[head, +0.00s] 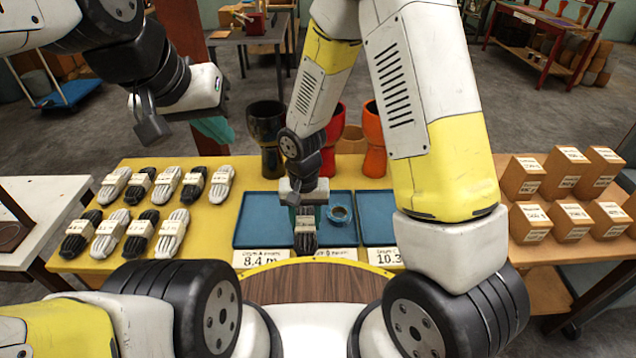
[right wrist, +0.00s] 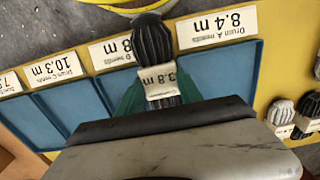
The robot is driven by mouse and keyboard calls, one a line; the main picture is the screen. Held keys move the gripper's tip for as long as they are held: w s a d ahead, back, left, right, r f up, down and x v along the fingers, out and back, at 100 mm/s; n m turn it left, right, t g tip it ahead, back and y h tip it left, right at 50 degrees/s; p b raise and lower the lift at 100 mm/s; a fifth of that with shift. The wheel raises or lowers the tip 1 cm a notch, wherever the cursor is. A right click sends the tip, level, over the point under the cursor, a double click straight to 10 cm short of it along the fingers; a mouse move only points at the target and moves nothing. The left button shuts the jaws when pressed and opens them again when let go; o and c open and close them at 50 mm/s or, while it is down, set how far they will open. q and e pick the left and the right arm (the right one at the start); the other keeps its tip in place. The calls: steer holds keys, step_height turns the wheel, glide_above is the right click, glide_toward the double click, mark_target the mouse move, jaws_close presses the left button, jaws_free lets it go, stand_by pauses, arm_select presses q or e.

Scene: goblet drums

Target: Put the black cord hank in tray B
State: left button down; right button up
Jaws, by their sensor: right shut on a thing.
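My right gripper (head: 304,212) is shut on the black cord hank (head: 305,236), which has a white paper band. The hank also shows in the right wrist view (right wrist: 152,42), between the green finger pads. It overlaps the front edge and part of the label of tray B (right wrist: 114,84). Whether it touches the tray is hard to tell. Tray B also shows in the head view (head: 335,236), partly hidden by the hank and my arm. My left gripper (head: 215,130) is raised at the upper left, away from the trays; its jaw opening is unclear.
Tray A (head: 262,236) lies left of tray B, tray C (head: 376,232) right of it. Several hanks (head: 165,183) stand in two rows at left. Goblet drums (head: 266,130) stand behind the trays. Small boxes (head: 570,165) stand at right.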

steer(key=w, duration=0.3)
steer(key=w+d, duration=0.1)
steer(key=w, duration=0.2)
steer(key=w+d+f, duration=0.1)
steer(key=w, duration=0.2)
steer(key=shift+w, duration=0.35)
steer(key=shift+f, duration=1.75)
steer(key=shift+f, duration=0.1)
steer(key=o, duration=1.4)
